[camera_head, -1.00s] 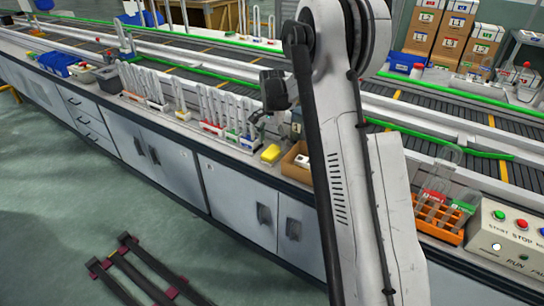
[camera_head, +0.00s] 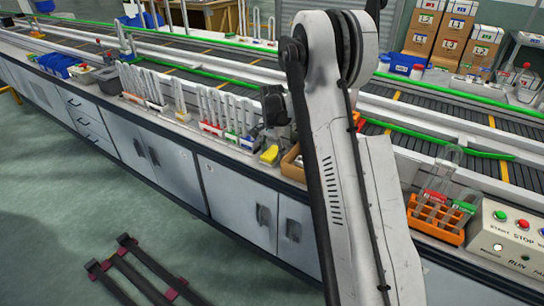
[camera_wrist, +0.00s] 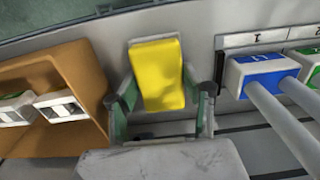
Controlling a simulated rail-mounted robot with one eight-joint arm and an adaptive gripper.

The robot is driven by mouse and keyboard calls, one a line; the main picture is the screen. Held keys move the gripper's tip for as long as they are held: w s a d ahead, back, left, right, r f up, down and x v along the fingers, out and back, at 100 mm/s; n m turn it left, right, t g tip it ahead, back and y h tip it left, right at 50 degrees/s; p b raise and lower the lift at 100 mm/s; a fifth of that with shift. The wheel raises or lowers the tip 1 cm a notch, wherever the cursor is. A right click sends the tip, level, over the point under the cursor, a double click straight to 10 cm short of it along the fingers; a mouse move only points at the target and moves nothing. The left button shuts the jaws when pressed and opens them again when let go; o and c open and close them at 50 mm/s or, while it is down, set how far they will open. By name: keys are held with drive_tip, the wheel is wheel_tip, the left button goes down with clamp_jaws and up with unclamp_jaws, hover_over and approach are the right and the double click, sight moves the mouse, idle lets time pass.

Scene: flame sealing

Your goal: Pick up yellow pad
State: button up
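The yellow pad (camera_head: 270,154) lies near the front edge of the white bench, left of a brown box. In the wrist view the yellow pad (camera_wrist: 157,74) sits between and just beyond my fingers. My gripper (camera_wrist: 160,105) is open, with one finger on each side of the pad; I cannot tell whether either finger touches it. In the head view my gripper (camera_head: 266,142) is just above the pad and partly covers it.
A brown box (camera_wrist: 75,75) with white items stands close to my gripper. Blue (camera_wrist: 258,72) and green tube holders stand close on the other side. In the head view an orange tube rack (camera_head: 436,226) and a control box (camera_head: 508,243) are at the right.

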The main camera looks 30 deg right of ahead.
sight(272, 152)
drive_tip(key=c, duration=0.4)
drive_tip(key=shift+r, duration=0.6)
wheel_tip(272, 152, up, 3)
drive_tip(key=shift+p, duration=0.3)
drive_tip(key=s+a+r, duration=0.1)
drive_tip(key=a+r, duration=0.1)
drive_tip(key=a, duration=0.1)
drive_tip(key=s+a+r, duration=0.1)
drive_tip(key=a+r, duration=0.1)
drive_tip(key=a, duration=0.2)
drive_tip(key=s+a+r, duration=0.1)
drive_tip(key=a+r, duration=0.1)
drive_tip(key=a, duration=0.2)
drive_tip(key=shift+a+r+p, duration=0.15)
drive_tip(key=shift+r+p, duration=0.2)
drive_tip(key=shift+p, duration=0.05)
